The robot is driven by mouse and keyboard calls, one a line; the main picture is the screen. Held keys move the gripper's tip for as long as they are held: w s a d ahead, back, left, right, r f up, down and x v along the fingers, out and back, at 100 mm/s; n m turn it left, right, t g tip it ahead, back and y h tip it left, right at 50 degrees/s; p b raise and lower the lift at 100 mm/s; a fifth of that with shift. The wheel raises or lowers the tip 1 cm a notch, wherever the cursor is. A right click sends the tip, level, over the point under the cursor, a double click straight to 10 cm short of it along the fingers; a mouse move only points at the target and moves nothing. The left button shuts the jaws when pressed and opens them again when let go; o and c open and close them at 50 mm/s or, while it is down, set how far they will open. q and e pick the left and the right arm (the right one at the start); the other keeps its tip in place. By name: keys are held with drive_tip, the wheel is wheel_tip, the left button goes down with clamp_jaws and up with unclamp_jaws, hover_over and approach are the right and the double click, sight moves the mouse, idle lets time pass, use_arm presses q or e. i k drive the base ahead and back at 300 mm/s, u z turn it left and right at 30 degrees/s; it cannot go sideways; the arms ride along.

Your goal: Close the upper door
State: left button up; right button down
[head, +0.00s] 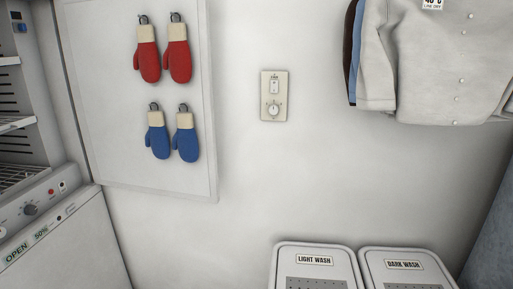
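A white panel (108,100), which looks like the open upper door of the cabinet at the left, stands swung out beside the cabinet opening. A pair of red mittens (163,60) and a pair of blue mittens (172,137) hang on hooks on its face. The upper cabinet (45,110) at the left edge is open, with wire shelves (16,124) showing inside. Only part of the cabinet is in view. Neither of my grippers is in view.
Below the opening are a control strip with a knob (30,209) and a lower white front (75,245). A wall switch plate (274,110) and hanging shirts (430,60) are to the right. Light wash (315,272) and dark wash (403,277) hampers stand at the bottom.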

sight(112, 99)
drive_tip(key=u, duration=0.25)
drive_tip(key=i, duration=0.75)
drive_tip(key=u, duration=0.65)
